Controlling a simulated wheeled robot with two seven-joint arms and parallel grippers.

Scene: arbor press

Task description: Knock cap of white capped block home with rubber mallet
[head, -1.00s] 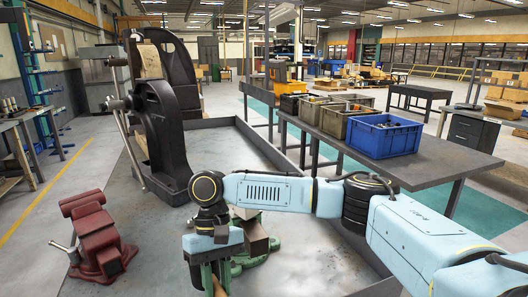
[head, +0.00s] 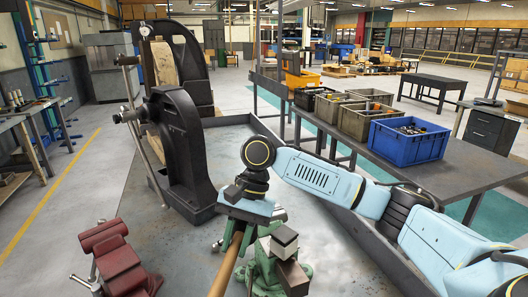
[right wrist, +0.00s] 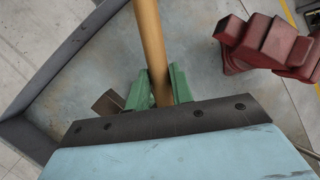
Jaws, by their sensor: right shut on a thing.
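My right gripper (head: 236,243) is shut on the wooden handle of the mallet (head: 226,270). The handle slopes down past the bottom edge of the head view; the mallet's head is out of frame. In the right wrist view the handle (right wrist: 150,40) runs up between my green fingers (right wrist: 160,88). A small block with a dark top and pale side (head: 285,243), seemingly the white capped block, sits right of my gripper, at a green bench vise (head: 262,272). I cannot tell how far its cap is seated. My left gripper is not in view.
A red vise (head: 118,260) stands at the lower left; it also shows in the right wrist view (right wrist: 270,45). A big black press frame (head: 180,140) stands behind. A side table at right bears a blue bin (head: 408,141) and other bins. The grey tray floor has free room.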

